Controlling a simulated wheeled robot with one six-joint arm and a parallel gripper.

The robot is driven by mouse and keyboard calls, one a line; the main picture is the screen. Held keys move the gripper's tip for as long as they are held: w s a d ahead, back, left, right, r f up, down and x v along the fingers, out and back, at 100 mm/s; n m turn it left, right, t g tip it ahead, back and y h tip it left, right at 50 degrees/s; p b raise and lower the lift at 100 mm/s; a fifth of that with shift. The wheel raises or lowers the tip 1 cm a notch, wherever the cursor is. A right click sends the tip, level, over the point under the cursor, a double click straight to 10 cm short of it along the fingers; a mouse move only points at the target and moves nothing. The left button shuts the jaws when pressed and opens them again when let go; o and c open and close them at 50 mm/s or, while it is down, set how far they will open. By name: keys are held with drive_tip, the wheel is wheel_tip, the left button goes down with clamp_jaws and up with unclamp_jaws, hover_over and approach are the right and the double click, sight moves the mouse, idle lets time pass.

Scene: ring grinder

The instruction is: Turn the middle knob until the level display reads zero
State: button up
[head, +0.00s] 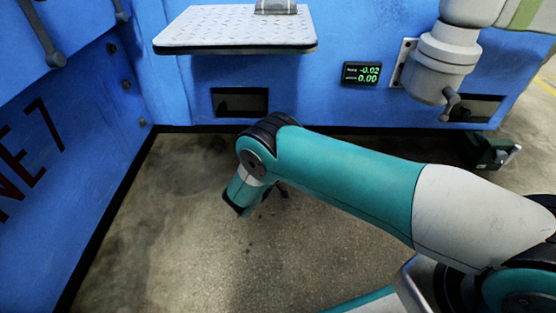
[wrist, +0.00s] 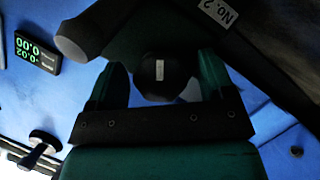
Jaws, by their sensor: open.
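In the wrist view, my gripper (wrist: 160,70) is open, with one teal finger on each side of a dark round knob (wrist: 168,88) that bears a short white mark. The label "No. 2" (wrist: 218,10) is near it. I cannot tell whether the fingers touch the knob. The small black display (head: 361,74) on the blue wall reads -0.02 on its upper line and 0.00 below. It shows upside down in the wrist view (wrist: 38,52). Its line labels are too small to read surely. In the head view my arm hides the knob, and the gripper is not clearly seen.
A metal plate shelf (head: 235,30) juts out from the blue wall. A grey cylindrical unit with a crank (head: 447,62) sticks out right of the display. A grey cylinder (wrist: 82,35) is beside the knob. The concrete floor (head: 160,225) is open at left.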

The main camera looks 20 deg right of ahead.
drive_tip(key=c, duration=0.9)
drive_tip(key=shift+c, duration=0.2)
drive_tip(key=shift+d+r+p, duration=0.1)
drive_tip(key=shift+p, duration=0.4)
drive_tip(key=shift+r+m+y+p, duration=0.1)
drive_tip(key=shift+m+y+p, duration=0.2)
drive_tip(key=shift+m+p, duration=0.4)
drive_tip(key=m+y+p, duration=0.1)
drive_tip(key=p, duration=0.2)
drive_tip(key=m+y+p, duration=0.2)
drive_tip(key=m+p, duration=0.1)
drive_tip(key=p, duration=0.1)
drive_tip(key=shift+t, duration=0.3)
drive_tip(key=shift+f+m+y, duration=0.25)
drive_tip(key=shift+m+y, duration=0.15)
